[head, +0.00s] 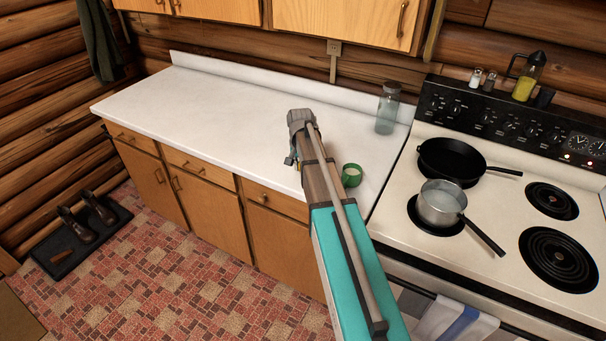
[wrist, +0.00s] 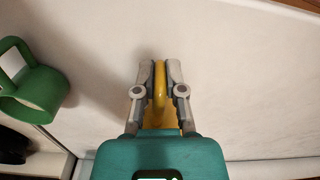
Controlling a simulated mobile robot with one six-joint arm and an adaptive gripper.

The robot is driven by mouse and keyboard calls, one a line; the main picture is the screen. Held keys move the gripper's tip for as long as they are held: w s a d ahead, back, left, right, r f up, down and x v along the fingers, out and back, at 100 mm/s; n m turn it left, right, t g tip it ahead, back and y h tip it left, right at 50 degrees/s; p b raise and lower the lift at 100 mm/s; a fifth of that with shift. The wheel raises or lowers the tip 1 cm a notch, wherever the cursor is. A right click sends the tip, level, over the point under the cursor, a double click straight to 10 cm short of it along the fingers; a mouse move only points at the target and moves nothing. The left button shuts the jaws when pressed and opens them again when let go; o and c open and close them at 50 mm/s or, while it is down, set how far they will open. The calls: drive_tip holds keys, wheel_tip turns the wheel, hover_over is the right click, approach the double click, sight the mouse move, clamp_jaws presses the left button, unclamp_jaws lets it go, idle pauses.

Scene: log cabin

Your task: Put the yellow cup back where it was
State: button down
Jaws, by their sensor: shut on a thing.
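My gripper (wrist: 158,68) is shut on a thin, upright yellow part of the yellow cup (wrist: 158,88) in the wrist view, which looks like its handle. Most of the cup's body is hidden behind the fingers and my teal wrist. In the head view my arm reaches over the white counter (head: 220,105), and its links hide most of the gripper and cup. I cannot tell whether the cup touches the counter.
A green cup (head: 352,175) stands close to the right of my arm; it also shows at left in the wrist view (wrist: 40,92). A glass jar (head: 387,112) stands behind it. The stove at right holds a skillet (head: 450,158) and saucepan (head: 440,205). The counter's left side is clear.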

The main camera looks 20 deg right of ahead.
drive_tip(key=shift+f+b, duration=1.05)
drive_tip(key=shift+f, duration=0.35)
drive_tip(key=shift+s+f, duration=0.1)
drive_tip(key=c, duration=0.7)
unclamp_jaws()
drive_tip(key=shift+r, duration=0.2)
wheel_tip(320, 180, up, 12)
drive_tip(key=p, duration=1.2)
drive_tip(key=shift+s, duration=0.1)
